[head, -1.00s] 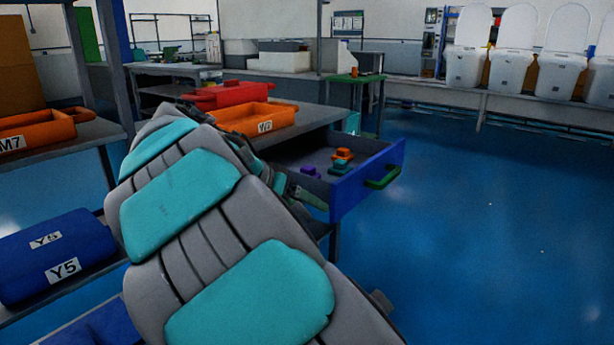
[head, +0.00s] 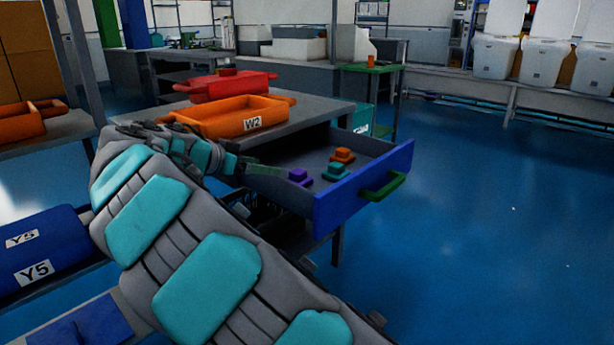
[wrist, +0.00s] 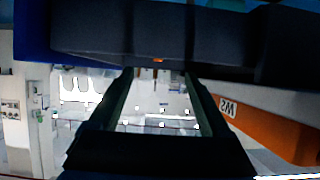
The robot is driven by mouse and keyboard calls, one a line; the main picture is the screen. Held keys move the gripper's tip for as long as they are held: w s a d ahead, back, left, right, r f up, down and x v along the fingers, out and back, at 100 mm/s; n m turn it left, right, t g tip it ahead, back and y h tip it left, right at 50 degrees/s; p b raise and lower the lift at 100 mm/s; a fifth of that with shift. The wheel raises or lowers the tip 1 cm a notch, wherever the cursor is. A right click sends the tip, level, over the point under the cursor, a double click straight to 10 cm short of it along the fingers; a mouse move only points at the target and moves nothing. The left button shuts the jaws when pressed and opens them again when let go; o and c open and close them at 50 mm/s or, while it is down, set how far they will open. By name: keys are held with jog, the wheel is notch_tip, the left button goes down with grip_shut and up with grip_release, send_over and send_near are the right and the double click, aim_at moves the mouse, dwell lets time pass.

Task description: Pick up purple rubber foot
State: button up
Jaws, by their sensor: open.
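The purple rubber foot (head: 300,177) lies in the open blue-fronted drawer (head: 361,187), near its left front side. A teal foot (head: 334,172) and an orange foot (head: 342,155) lie to its right in the same drawer. My gripper (head: 272,170) is at the left side of the drawer, left of the purple foot and apart from it. In the wrist view my gripper (wrist: 158,75) shows two separated fingers with nothing between them. The purple foot does not show clearly in the wrist view.
An orange bin (head: 228,117) marked W2 stands on the table above the drawer, with a red bin (head: 230,86) behind it. The orange bin also shows in the wrist view (wrist: 270,125). A blue bin (head: 45,250) is at lower left. Floor right of the drawer is clear.

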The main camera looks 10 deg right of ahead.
aim_at(297, 171)
jog(key=p+x, duration=0.2)
jog(key=x, duration=0.9)
jog(key=shift+w+d+f, duration=0.1)
jog(key=shift+d+f, duration=0.1)
grip_shut()
dwell(0.4)
